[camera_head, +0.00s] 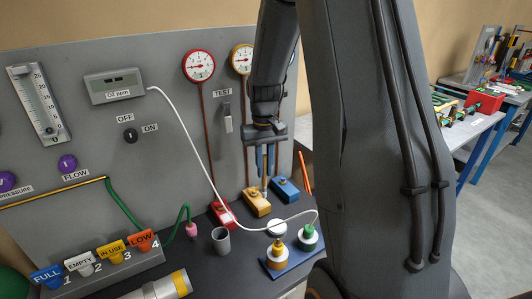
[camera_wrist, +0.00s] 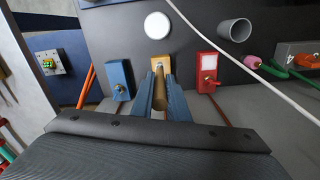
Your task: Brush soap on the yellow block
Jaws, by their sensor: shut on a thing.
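The yellow block (camera_head: 257,204) stands at the foot of the panel between the red block (camera_head: 222,214) and the blue block (camera_head: 286,190). In the wrist view the yellow block (camera_wrist: 160,62) lies just beyond my fingertips. My gripper (camera_head: 267,166) is above the yellow block and is shut on a slim brush (camera_head: 265,183) with a light brown handle. The brush points down, its lower end at or just over the block; I cannot tell whether they touch. In the wrist view the brush (camera_wrist: 159,95) lies between the blue fingers of my gripper (camera_wrist: 160,88).
A grey cup (camera_head: 221,241) stands open in front of the red block. A white disc (camera_head: 277,227) is nearby. A white cable (camera_head: 190,132) loops across the panel and workspace. An orange stick (camera_head: 305,173) leans at the right.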

